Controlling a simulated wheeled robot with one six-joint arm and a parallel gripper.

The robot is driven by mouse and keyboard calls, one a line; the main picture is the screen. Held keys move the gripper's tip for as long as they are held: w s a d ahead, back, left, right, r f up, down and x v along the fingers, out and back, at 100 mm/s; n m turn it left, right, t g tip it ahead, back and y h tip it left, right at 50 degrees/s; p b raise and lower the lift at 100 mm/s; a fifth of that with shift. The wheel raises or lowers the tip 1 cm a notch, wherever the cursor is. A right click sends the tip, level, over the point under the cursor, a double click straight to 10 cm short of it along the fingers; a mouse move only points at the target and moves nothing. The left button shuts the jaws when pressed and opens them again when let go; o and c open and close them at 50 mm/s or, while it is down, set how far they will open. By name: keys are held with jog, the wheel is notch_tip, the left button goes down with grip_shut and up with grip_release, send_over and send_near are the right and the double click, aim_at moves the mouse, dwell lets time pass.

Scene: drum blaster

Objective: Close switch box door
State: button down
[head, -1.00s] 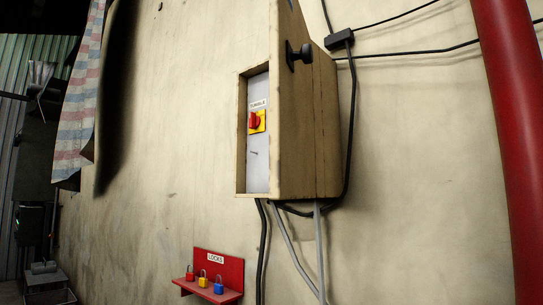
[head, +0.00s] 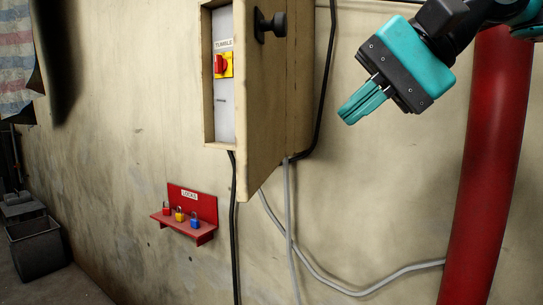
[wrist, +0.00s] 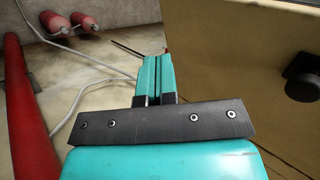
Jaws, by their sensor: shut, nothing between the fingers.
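The wooden switch box (head: 208,110) is on the wall, with its door (head: 262,110) standing open and jutting toward me. Inside the box is a pale panel with a red switch on a yellow plate (head: 223,65). My gripper (head: 348,114) is shut and empty, in the air to the right of the door and apart from it. In the wrist view, its closed teal fingers (wrist: 155,62) are left of the door (wrist: 240,75).
A red pipe (head: 490,170) stands at the right, near my arm. A red shelf (head: 207,210) with red, yellow and blue padlocks is on the wall below the box. Black and grey cables (head: 287,215) hang below the box. A dark bin (head: 37,247) is at the lower left.

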aim_at(252, 169)
jog(key=b+x, duration=0.1)
jog(key=x, duration=0.2)
jog(key=a+r+b+x, duration=0.1)
jog(key=b+x, duration=0.1)
jog(key=x, duration=0.2)
jog(key=b+x, duration=0.2)
jog(key=x, duration=0.2)
jog(key=shift+w+a+r, duration=0.1)
jog(key=shift+a+r, duration=0.15)
jog(key=shift+r, duration=0.1)
jog(key=shift+w+a, duration=0.15)
jog(key=shift+a, duration=0.2)
